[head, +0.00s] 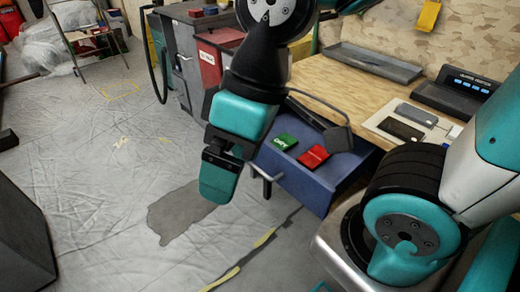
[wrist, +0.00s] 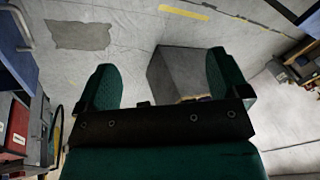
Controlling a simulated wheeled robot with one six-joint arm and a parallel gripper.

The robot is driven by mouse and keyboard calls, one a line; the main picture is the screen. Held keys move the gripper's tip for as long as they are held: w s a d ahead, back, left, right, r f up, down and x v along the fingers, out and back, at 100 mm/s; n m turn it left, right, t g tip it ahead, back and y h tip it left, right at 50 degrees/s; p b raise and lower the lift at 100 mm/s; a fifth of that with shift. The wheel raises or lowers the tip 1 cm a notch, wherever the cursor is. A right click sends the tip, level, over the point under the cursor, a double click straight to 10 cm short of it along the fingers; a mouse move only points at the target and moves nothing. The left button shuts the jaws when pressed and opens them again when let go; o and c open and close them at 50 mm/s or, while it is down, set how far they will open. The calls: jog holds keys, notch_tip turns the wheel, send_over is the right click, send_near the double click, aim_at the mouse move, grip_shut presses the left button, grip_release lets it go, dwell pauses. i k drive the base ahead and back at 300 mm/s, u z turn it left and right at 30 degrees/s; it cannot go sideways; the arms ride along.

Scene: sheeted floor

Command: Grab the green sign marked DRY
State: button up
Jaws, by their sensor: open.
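The green sign (head: 284,141) lies in the open blue drawer (head: 308,188) under the wooden workbench, in the head view. Its white marking looks like DRY but is small. A red sign (head: 313,156) lies in the drawer just right of it. My gripper (head: 216,178) is in front of the drawer, to the left of the green sign and apart from it. In the wrist view my gripper (wrist: 160,85) is open, with nothing between its fingers. It points toward the floor and a grey box-like object (wrist: 183,75). The green sign does not show in the wrist view.
A dark flat-ended tool (head: 337,138) with a long handle reaches over the drawer's back right part. The wooden bench top (head: 335,97) carries a grey tray (head: 372,62) and dark devices. Grey and red cabinets stand behind my arm. The sheeted floor (head: 110,170) at left is mostly clear.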

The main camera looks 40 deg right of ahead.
aim_at(284, 142)
jog(key=k, duration=1.15)
jog(key=z, duration=0.6)
jog(key=i, duration=1.35)
jog(key=u, duration=0.7)
